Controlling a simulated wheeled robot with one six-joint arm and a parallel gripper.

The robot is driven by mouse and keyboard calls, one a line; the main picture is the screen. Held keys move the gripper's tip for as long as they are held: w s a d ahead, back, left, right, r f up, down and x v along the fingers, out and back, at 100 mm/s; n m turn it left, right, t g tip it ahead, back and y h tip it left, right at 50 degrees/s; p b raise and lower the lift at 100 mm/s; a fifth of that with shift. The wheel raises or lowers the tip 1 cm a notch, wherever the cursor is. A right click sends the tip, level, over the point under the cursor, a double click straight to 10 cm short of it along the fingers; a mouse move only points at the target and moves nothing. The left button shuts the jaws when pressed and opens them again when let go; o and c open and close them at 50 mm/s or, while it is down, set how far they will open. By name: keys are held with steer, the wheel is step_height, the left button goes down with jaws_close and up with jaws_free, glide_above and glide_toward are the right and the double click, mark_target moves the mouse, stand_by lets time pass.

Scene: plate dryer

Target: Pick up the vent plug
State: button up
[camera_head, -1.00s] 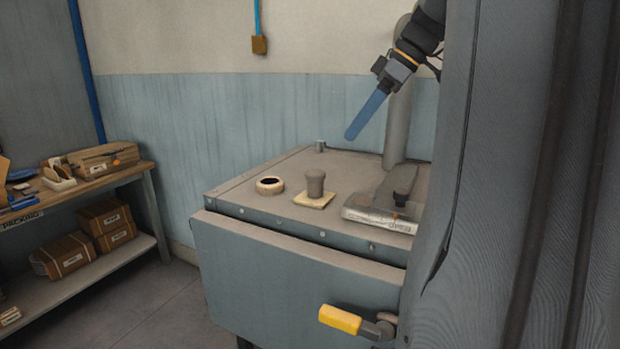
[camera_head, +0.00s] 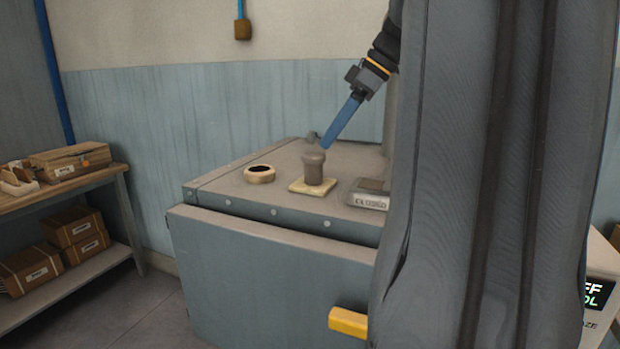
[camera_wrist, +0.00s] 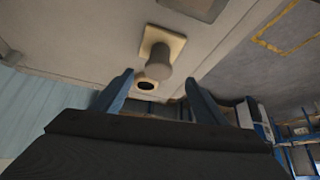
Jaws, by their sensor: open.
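The vent plug (camera_head: 313,168) is a grey-brown stopper with a wider top. It stands upright on a square cream pad (camera_head: 325,188) on top of the dryer (camera_head: 235,188). A round vent hole with a cream collar (camera_head: 259,174) lies to its left. My gripper (camera_head: 325,146) has blue fingers slanting down over the dryer top, close to the plug's top in the picture. In the wrist view the plug (camera_wrist: 159,62) shows ahead of the two spread, empty fingers (camera_wrist: 158,84), and the collar (camera_wrist: 148,84) shows between them.
A labelled block (camera_head: 369,200) sits right of the plug on the dryer top. A small stub (camera_head: 311,136) stands at the back. The yellow door handle (camera_head: 348,322) juts from the front. A shelf with boxes (camera_head: 75,228) stands at the left. My own body hides the right side.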

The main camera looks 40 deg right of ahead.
mark_target(315, 153)
steer(key=shift+p+x, duration=1.4)
steer(key=shift+x, duration=2.7)
steer(key=shift+w+r, duration=0.15)
steer(key=shift+w, duration=0.05)
steer(key=c, duration=1.2)
